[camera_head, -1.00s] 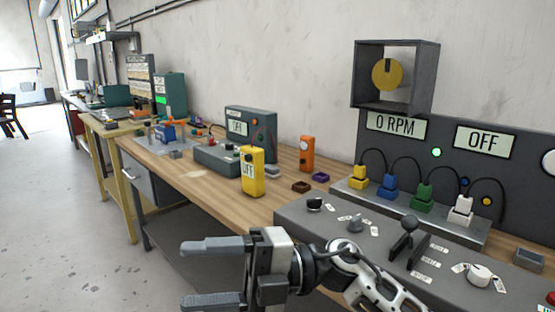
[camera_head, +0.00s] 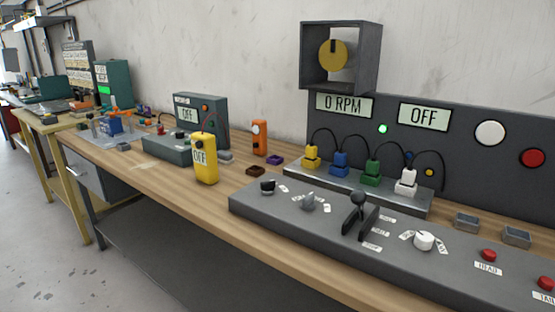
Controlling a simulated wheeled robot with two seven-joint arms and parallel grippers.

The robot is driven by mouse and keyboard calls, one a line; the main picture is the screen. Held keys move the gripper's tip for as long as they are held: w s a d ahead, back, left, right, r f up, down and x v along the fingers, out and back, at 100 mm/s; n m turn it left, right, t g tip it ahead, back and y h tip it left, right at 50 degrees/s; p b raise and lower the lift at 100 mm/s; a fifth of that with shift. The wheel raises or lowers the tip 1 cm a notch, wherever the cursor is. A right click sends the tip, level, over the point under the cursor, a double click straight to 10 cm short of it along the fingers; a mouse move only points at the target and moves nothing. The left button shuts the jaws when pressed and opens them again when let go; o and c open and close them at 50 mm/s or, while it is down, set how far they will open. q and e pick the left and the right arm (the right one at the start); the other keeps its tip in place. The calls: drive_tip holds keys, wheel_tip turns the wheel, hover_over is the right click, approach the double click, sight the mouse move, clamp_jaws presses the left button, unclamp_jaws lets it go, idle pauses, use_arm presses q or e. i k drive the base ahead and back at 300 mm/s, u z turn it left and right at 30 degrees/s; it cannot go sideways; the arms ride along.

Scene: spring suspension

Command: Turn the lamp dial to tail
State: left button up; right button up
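Several controls stand on a grey sloped panel (camera_head: 330,228) at the bench front. A black knob (camera_head: 268,187) is at its left end, a grey dial (camera_head: 308,202) is beside it, and a white round dial (camera_head: 424,241) is to the right of the lever. Small white labels surround each dial, too small to read, so I cannot tell which one is the lamp dial. Neither of my grippers is in view, and nothing covers the dials.
A black lever (camera_head: 358,205) rises between the dials. Red buttons (camera_head: 488,254) sit at the panel's right, beside small grey trays (camera_head: 466,221). Behind are coloured plugs (camera_head: 371,172) with cables and a display reading OFF (camera_head: 424,116). A yellow meter (camera_head: 205,160) stands left on the bench.

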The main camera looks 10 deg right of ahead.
sight(423, 240)
drive_tip(key=z, duration=1.8)
drive_tip(key=k, duration=0.2)
drive_tip(key=u, duration=0.65)
